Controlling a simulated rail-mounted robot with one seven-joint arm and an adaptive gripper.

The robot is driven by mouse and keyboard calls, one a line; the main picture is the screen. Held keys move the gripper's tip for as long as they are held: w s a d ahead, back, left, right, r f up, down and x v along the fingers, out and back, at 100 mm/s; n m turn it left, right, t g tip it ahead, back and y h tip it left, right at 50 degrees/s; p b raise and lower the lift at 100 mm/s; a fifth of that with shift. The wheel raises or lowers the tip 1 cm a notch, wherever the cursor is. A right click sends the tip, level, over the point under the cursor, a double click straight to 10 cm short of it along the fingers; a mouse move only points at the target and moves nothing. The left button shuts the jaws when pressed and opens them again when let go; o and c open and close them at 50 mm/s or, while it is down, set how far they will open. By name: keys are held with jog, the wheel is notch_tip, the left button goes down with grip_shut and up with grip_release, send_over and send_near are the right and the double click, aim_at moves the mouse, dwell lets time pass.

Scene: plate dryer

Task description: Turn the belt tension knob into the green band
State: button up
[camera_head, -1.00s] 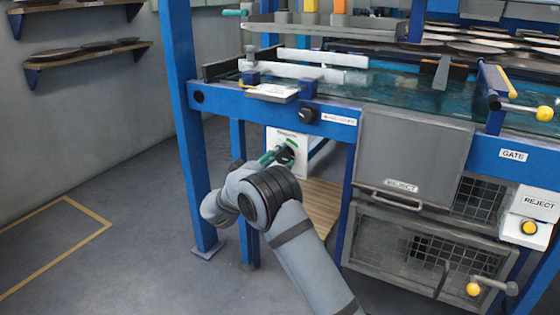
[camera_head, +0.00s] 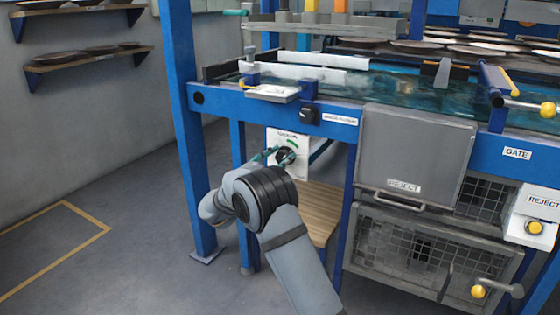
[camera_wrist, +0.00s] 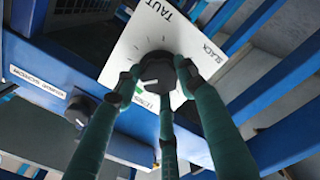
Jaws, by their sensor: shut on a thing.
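The tension knob (camera_wrist: 157,72) is a dark round knob on a white panel (camera_wrist: 120,62) marked TAUT and SLACK. In the head view, the panel (camera_head: 273,139) hangs below the blue frame, with the knob (camera_head: 287,155) on it. A green band (camera_wrist: 139,92) shows beside the knob in the wrist view, partly hidden by a finger. My gripper (camera_wrist: 160,80) has its green fingers closed around the knob; it also shows in the head view (camera_head: 268,156). I cannot tell where the knob's pointer stands.
Another black knob (camera_head: 309,116) sits on the blue frame above the panel. A blue upright (camera_head: 190,140) stands left of my arm. A wooden shelf (camera_head: 318,205) lies below, and the reject box (camera_head: 410,150) is to the right. The floor at left is clear.

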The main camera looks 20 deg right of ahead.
jog(key=shift+w+a+n, duration=0.15)
jog(key=shift+a+n, duration=0.05)
jog(key=shift+n, duration=0.6)
jog(key=shift+w+a+n, duration=0.1)
jog(key=shift+a+n, duration=0.1)
jog(key=shift+n, duration=0.6)
jog(key=o, duration=0.9)
jog(key=shift+f, duration=0.15)
jog(key=shift+o, duration=1)
jog(key=shift+s+d, duration=0.1)
jog(key=shift+d, duration=0.05)
jog(key=v, duration=1.2)
